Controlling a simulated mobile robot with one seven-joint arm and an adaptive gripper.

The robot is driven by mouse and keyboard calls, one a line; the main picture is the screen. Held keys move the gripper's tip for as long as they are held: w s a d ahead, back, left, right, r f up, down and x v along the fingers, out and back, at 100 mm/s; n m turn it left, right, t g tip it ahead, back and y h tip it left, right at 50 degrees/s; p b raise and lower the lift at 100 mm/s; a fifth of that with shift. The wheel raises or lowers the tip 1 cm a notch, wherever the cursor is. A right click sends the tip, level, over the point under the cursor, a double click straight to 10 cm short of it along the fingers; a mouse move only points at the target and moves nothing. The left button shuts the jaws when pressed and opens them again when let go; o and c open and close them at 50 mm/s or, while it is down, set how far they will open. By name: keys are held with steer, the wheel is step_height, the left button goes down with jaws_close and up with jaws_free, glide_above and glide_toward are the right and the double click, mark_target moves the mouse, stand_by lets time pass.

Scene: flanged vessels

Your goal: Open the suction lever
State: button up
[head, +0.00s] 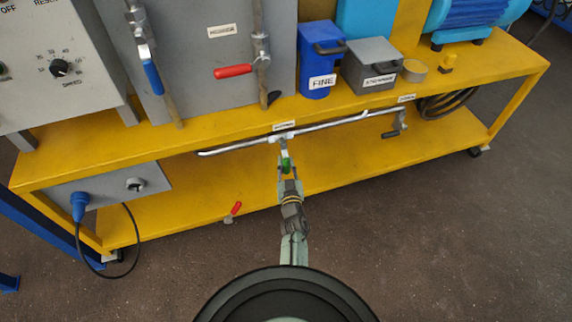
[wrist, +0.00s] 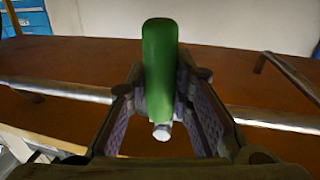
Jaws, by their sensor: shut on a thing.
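The green lever (head: 286,161) hangs from a valve on the metal pipe (head: 340,124) under the yellow bench's front edge. A small label (head: 284,126) sits just above this valve; its text is too small to read surely. My gripper (head: 288,174) reaches up from below and is shut on the green lever. In the wrist view the green lever (wrist: 160,65) stands upright between the two fingers, with a pale metal end below it. The fingers hide part of the lever's sides.
A dark-handled valve (head: 391,134) is at the pipe's right end. A red lever (head: 236,208) is by the lower shelf (head: 190,200). Red (head: 233,71) and blue (head: 153,78) levers are above. A blue FINE bin (head: 318,65) and grey bin (head: 371,65) stand on the bench.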

jaws_close()
steer(key=shift+w+d, duration=0.1)
steer(key=shift+d, duration=0.05)
stand_by(0.4)
steer(key=w+d+r+n+t+y+b, duration=0.1)
steer(key=d+r+n+y+b, duration=0.3)
steer(key=n, duration=1.6)
steer(key=shift+w+d+r+b, duration=0.65)
steer(key=shift+d+r, duration=0.9)
steer(key=shift+r, duration=0.6)
steer(key=o, duration=0.7)
jaws_free()
steer(key=shift+f, duration=0.1)
